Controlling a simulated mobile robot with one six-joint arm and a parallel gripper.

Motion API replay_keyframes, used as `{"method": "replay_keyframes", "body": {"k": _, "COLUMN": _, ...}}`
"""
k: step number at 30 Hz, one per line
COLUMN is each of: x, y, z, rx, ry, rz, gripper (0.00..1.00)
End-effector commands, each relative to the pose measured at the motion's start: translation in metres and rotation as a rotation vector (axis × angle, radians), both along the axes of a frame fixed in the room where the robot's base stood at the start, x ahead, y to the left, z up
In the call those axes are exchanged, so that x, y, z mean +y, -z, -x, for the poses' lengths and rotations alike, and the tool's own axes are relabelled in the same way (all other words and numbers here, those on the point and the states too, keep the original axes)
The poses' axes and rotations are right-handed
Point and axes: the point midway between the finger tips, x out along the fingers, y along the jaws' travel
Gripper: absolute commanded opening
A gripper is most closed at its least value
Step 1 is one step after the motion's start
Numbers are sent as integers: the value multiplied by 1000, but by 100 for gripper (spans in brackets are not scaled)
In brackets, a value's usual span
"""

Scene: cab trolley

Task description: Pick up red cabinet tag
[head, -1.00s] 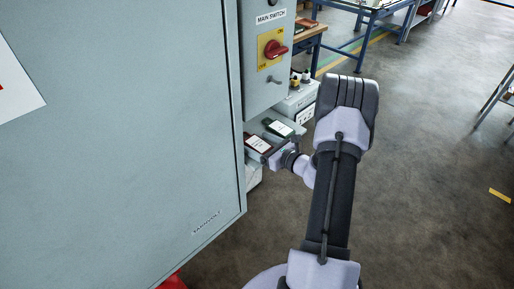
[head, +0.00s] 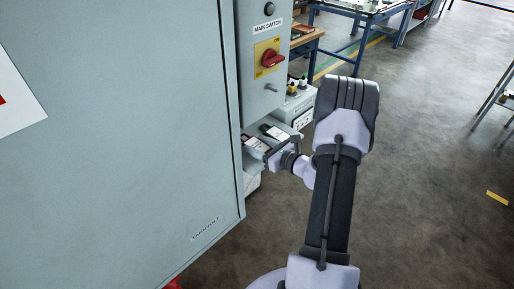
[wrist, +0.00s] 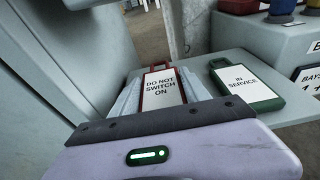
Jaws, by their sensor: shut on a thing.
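The red cabinet tag (wrist: 161,91) is a red-framed plate with a white label reading "DO NOT SWITCH ON" and a red loop handle at its far end. In the wrist view my gripper (wrist: 160,84) has one pale finger along each side of the tag and is shut on it. The tag lies over or on a grey shelf; I cannot tell whether it still touches. In the head view my gripper (head: 262,148) is at the shelf beside the cabinet, partly covering the tag.
A green "IN SERVICE" tag (wrist: 243,84) lies on the shelf (wrist: 292,108) close at the right. A grey box stands behind it. The large cabinet door (head: 120,150) stands at the left. The main switch panel (head: 262,90) is above the shelf.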

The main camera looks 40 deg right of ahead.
Motion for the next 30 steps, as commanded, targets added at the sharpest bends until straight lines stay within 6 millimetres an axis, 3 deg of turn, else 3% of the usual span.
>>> {"method": "replay_keyframes", "body": {"k": 8, "x": -1, "y": -54, "z": 0, "rx": -1, "ry": 1, "rz": 2, "gripper": 14}}
{"method": "replay_keyframes", "body": {"k": 17, "x": -68, "y": -49, "z": 30, "rx": -1, "ry": 4, "rz": 1, "gripper": 14}}
{"method": "replay_keyframes", "body": {"k": 24, "x": -138, "y": -49, "z": 61, "rx": 0, "ry": 4, "rz": 3, "gripper": 14}}
{"method": "replay_keyframes", "body": {"k": 30, "x": -173, "y": -48, "z": 76, "rx": 0, "ry": 1, "rz": 0, "gripper": 14}}
